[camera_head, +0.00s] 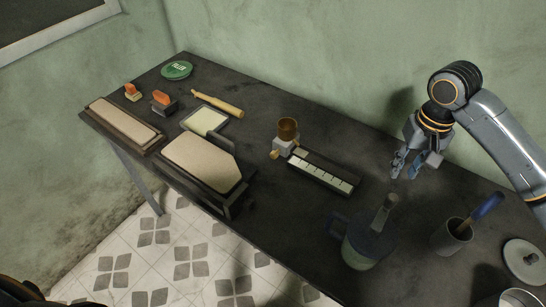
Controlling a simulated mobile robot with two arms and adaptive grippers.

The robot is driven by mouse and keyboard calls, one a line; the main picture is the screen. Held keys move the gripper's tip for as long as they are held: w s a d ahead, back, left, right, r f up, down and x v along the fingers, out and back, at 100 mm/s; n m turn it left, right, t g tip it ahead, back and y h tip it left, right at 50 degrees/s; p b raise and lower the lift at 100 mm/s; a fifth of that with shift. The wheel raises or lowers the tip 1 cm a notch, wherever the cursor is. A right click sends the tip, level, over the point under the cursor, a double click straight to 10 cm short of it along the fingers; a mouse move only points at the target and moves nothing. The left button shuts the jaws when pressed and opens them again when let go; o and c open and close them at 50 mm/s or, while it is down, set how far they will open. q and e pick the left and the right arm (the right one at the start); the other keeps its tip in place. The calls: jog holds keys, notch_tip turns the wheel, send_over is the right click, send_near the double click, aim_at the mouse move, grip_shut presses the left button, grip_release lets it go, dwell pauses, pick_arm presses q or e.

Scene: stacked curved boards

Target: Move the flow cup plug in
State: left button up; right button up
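The flow cup (288,129) is a brass-coloured cup, upright on a small pale block on the dark workbench. A small tan, knob-like piece (275,154) sticks out at the block's lower left; it looks like the plug, but how far in it sits is too small to tell. My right gripper (406,172) points down above the bench, well to the right of the cup. Its fingers are apart with nothing visible between them. My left gripper is not in view.
A white-marked strip gauge (322,173) lies just right of the cup. Boards (203,160) fill the left. Bare bench (365,140) lies between cup and gripper.

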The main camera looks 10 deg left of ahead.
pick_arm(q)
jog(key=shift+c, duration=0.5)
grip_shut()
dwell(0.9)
